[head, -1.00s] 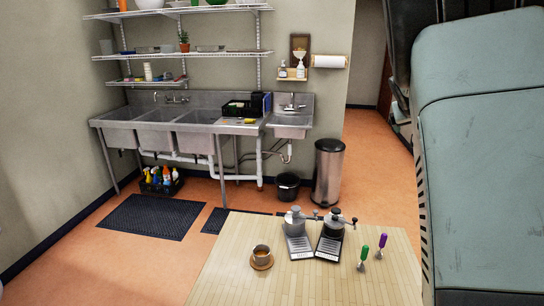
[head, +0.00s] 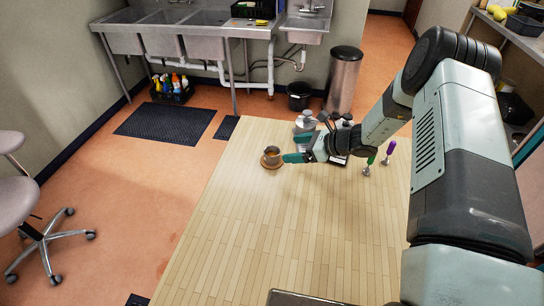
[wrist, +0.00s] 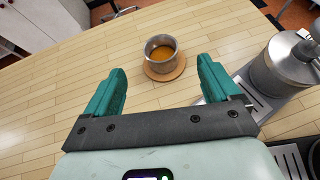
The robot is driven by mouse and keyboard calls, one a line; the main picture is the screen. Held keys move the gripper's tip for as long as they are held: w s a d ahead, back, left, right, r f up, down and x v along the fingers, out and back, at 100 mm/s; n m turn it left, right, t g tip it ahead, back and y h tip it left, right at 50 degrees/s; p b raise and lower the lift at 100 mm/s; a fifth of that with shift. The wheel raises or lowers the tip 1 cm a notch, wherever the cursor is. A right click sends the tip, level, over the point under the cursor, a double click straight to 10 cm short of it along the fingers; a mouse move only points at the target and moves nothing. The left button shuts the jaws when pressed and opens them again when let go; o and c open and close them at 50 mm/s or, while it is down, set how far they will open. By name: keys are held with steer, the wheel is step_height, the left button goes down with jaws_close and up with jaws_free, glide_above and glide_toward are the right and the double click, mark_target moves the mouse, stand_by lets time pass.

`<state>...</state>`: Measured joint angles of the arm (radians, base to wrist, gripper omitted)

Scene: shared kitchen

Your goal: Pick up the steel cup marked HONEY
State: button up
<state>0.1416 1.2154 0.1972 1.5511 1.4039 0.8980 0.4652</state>
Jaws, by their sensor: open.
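A small steel cup (head: 272,152) with amber-brown contents stands upright on a round brown coaster (head: 264,164) on the wooden table. The cup shows in the wrist view (wrist: 160,50) too, on its coaster (wrist: 166,75), beyond my fingertips and roughly centred between them. No HONEY marking is legible on it. My gripper (head: 290,147) has teal fingers and is just right of the cup in the head view. In the wrist view my gripper (wrist: 160,68) is open, with nothing between its fingers.
Two grinders with scales stand close to my gripper's right; one grinder (wrist: 285,65) is large in the wrist view. Green-handled (head: 371,158) and purple-handled (head: 390,147) tools stand farther right. The table (head: 270,220) is clear in front and left of the cup.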

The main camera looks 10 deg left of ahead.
mark_target(265, 153)
steer(key=x, duration=1)
steer(key=shift+d+f, duration=0.2)
steer(key=shift+f, duration=0.05)
steer(key=shift+c, duration=0.3)
steer(key=c, duration=1.1)
